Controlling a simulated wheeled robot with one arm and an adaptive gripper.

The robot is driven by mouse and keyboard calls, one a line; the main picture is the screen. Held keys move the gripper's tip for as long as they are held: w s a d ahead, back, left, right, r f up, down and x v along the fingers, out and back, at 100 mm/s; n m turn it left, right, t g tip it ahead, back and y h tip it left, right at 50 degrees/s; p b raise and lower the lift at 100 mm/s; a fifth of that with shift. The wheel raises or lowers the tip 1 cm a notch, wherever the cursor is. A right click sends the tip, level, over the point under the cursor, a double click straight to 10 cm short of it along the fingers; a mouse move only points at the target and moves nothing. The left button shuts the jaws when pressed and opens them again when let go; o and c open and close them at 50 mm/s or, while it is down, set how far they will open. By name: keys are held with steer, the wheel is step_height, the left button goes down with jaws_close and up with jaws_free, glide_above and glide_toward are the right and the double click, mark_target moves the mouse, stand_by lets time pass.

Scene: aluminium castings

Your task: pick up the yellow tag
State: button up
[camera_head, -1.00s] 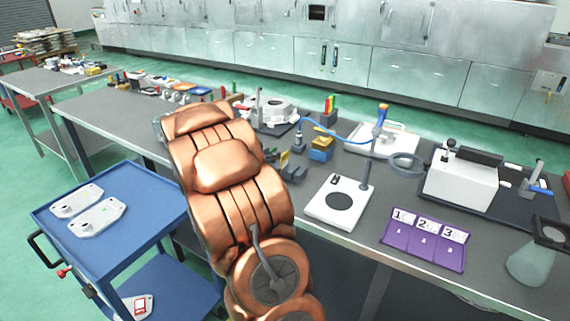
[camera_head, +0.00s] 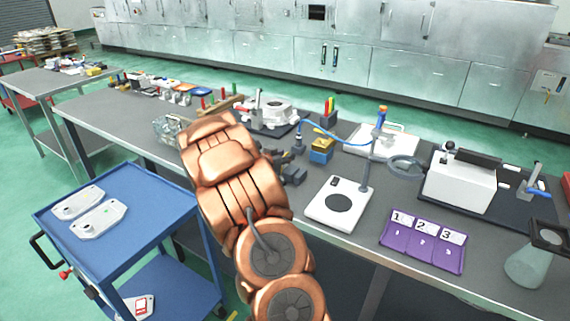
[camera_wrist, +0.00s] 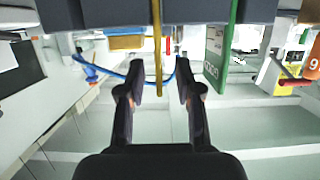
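The yellow tag (camera_wrist: 158,50) shows in the wrist view as a thin upright strip, seen nearly edge-on. It runs from a dark grey block (camera_wrist: 100,12) at the top edge. My gripper (camera_wrist: 159,80) is open, with one dark finger on each side of the tag's end. A gap shows between the tag and each finger. A green tag (camera_wrist: 219,50) with white lettering stands just right of the fingers. In the head view my copper-coloured arm hides most of the gripper, and I cannot pick out the yellow tag for certain.
The grey bench carries a white scale (camera_head: 320,213), a purple numbered holder (camera_head: 400,240), a yellow-and-blue block (camera_head: 321,150) and a blue cable (camera_head: 335,133). A white machine (camera_head: 460,187) stands right. A blue cart (camera_head: 130,250) with two castings stands left.

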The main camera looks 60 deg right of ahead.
jaws_close()
stand_by(0.3)
stand_by(0.3)
